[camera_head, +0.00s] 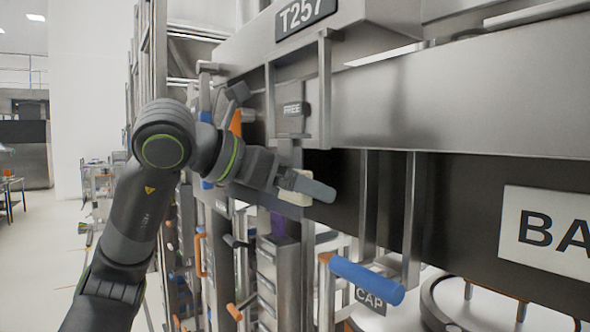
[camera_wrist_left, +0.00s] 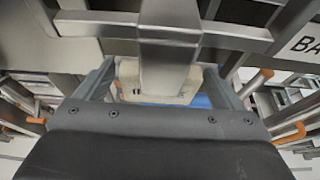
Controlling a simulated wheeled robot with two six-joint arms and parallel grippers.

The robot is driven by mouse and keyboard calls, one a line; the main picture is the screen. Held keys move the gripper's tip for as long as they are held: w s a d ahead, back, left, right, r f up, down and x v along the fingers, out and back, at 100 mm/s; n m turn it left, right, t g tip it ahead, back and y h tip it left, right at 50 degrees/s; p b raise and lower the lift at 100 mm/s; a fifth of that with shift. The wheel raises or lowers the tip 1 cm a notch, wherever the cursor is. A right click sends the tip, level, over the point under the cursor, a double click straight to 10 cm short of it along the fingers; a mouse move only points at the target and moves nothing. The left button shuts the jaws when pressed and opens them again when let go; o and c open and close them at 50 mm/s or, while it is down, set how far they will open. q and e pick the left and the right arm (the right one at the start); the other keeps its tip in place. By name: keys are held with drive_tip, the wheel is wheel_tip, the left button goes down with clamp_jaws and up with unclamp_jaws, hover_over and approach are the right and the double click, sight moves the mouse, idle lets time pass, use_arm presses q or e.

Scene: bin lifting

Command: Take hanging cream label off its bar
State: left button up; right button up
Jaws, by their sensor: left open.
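The cream label (camera_head: 296,194) shows in the head view as a small pale patch, mostly hidden by my left gripper (camera_head: 306,187). In the left wrist view the cream label (camera_wrist_left: 189,84) spans the space between the fingers of my left gripper (camera_wrist_left: 158,85). The fingers are open, one on each side of the label. A grey metal bar (camera_wrist_left: 168,65) crosses in front of the label's middle and hides part of it. Whether the fingers touch the label cannot be told. My right gripper is in neither view.
A metal frame with a T257 plate (camera_head: 304,14) and a FREE tag (camera_head: 294,109) rises above my gripper. A blue-ended handle (camera_head: 367,279) juts out below right, near a CAP tag (camera_head: 370,301). A large BA sign (camera_head: 548,235) is at right. Open floor (camera_head: 40,265) lies left.

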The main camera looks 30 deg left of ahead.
use_arm(q)
drive_tip(key=shift+s+a, duration=0.1)
drive_tip(key=shift+c, duration=0.6)
drive_tip(key=c, duration=0.8)
drive_tip(key=shift+c, duration=0.2)
drive_tip(key=shift+r, duration=0.1)
drive_tip(key=shift+r+b, duration=0.3)
drive_tip(key=shift+r, duration=0.35)
drive_tip(key=s+a+b, duration=0.3)
drive_tip(key=s, duration=0.5)
drive_tip(key=s+a+b, duration=0.3)
drive_tip(key=s, duration=0.5)
drive_tip(key=shift+s+a+r+b, duration=0.3)
drive_tip(key=shift+a+r+b, duration=0.05)
drive_tip(key=shift+a, duration=0.05)
